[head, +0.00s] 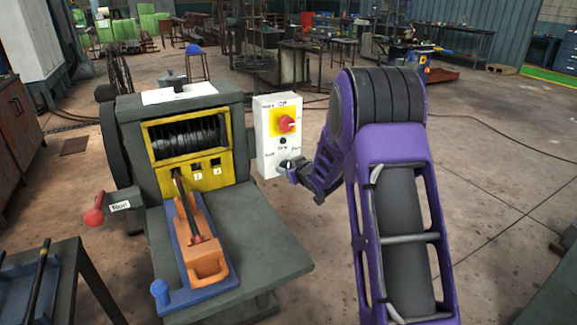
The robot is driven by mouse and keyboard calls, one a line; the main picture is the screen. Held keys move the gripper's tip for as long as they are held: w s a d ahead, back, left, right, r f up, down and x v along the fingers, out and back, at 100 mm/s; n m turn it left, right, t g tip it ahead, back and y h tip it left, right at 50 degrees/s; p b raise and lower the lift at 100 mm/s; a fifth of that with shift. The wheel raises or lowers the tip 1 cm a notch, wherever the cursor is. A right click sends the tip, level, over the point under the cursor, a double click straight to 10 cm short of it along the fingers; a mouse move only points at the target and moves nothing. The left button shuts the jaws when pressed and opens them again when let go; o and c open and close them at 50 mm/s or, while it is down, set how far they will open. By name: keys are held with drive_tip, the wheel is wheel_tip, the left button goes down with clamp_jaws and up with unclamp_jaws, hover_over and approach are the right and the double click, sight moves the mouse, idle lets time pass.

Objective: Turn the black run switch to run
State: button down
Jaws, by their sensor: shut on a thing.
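A pale control box (264,150) stands to the right of the machine. It carries a red knob (287,124) on a yellow plate and a small black round part (283,141) below it. My gripper (289,168) is at the lower part of the box's front, where the black run switch (285,164) sits, and is shut on it. The fingers hide most of the switch, so I cannot tell which way it points. Small lettering around the switch is too small to read surely.
The grey machine (230,215) has a yellow-framed window (188,135) over a dark coiled drum. An orange block (203,240) lies on a blue base on its bed. A red-knobbed lever (94,216) sticks out left. A dark table (65,265) stands front left. Floor right of my arm is clear.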

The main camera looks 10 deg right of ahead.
drive_tip(key=m+p, duration=0.1)
drive_tip(key=p, duration=0.1)
drive_tip(key=m+y+p, duration=0.1)
drive_tip(key=p, duration=0.1)
drive_tip(key=shift+d+r+g, duration=0.25)
drive_tip(key=shift+r+g, duration=0.05)
drive_tip(key=shift+r, duration=0.05)
drive_tip(key=m+y+p, duration=0.1)
drive_tip(key=p, duration=0.2)
drive_tip(key=shift+d+f+m+y+p, duration=0.1)
drive_tip(key=shift+f+m+y+p, duration=0.15)
drive_tip(key=shift+m+y+p, duration=0.6)
drive_tip(key=shift+w+f+m+y+p, duration=0.15)
drive_tip(key=shift+m+y+p, duration=0.2)
drive_tip(key=shift+m+p, duration=0.4)
drive_tip(key=shift+c, duration=1.3)
unclamp_jaws()
